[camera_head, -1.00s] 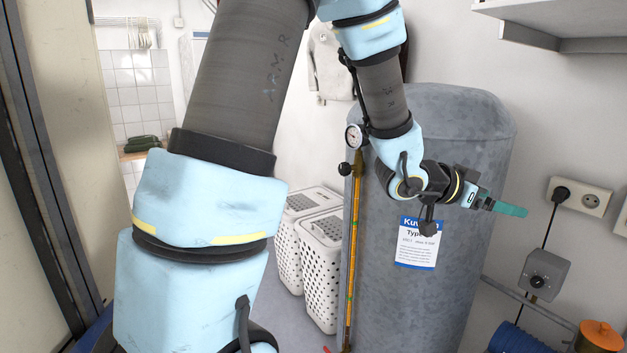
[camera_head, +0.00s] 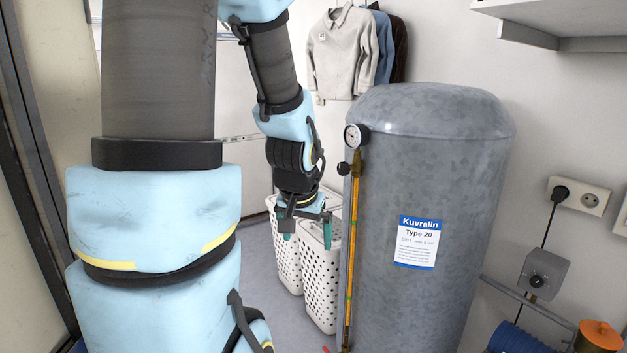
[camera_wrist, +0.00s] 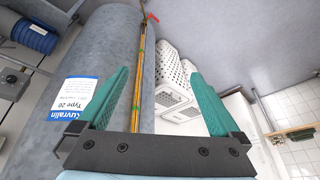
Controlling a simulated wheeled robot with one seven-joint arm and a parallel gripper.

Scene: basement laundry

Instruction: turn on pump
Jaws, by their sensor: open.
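The blue ribbed pump body (camera_head: 517,340) shows at the lower right of the head view, cut by the frame edge. It also shows at the upper left of the wrist view (camera_wrist: 35,36). A grey control box (camera_head: 543,274) with a round black knob (camera_head: 537,281) is on the wall above it, with a cable running up to a plug. The knob's setting is too small to tell. My gripper (camera_head: 307,234) points down left of the grey tank, over the white baskets, well away from the box. Its teal fingers are apart and empty in the wrist view (camera_wrist: 160,74).
The tall grey tank (camera_head: 452,150) with a gauge (camera_head: 355,136) and a yellow sight tube (camera_head: 352,240) stands between my gripper and the control box. White perforated baskets (camera_head: 319,283) stand on the floor to its left. A shelf (camera_head: 560,25) juts out at upper right.

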